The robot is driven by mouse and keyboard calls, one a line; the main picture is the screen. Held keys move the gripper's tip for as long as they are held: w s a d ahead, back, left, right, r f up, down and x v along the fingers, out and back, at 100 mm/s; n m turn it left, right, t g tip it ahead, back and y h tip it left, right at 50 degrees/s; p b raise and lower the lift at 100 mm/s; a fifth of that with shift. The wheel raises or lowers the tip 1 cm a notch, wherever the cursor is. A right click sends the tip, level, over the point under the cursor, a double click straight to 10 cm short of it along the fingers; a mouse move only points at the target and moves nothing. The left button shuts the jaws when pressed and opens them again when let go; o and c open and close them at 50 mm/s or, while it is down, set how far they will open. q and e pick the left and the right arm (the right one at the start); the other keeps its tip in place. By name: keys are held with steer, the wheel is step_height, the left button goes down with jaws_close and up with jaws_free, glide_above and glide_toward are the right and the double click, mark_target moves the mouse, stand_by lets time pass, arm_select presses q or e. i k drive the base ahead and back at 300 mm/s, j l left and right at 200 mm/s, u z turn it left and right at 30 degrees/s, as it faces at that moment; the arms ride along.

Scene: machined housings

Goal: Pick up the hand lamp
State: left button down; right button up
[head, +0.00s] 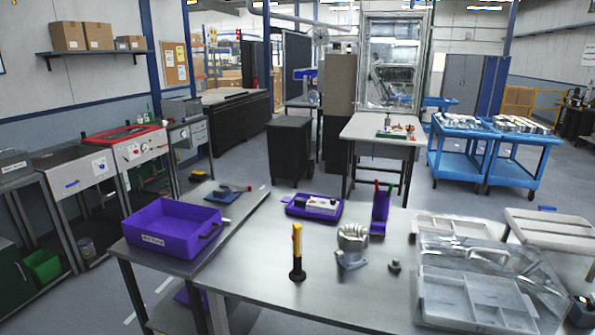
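A slim yellow and black upright object, which looks like the hand lamp (297,252), stands on its dark base on the grey metal table (260,275) in the head view. It is near the middle of the table, left of a silver machined housing (352,246) and apart from it. Nothing touches or covers it. Neither of my grippers shows in the head view.
A purple bin (165,232) stands at the table's left. A purple tray (300,214) and an upright purple holder (380,212) are behind the lamp. A small grey part (394,267) and clear divided cases (475,295) lie right. Table around the lamp is clear.

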mark_target(296, 274)
steer(key=i+l+z, duration=0.25)
steer(key=l, duration=0.3)
steer(key=i+l+z, duration=0.2)
steer(key=i+l, duration=0.2)
steer(key=l, duration=0.1)
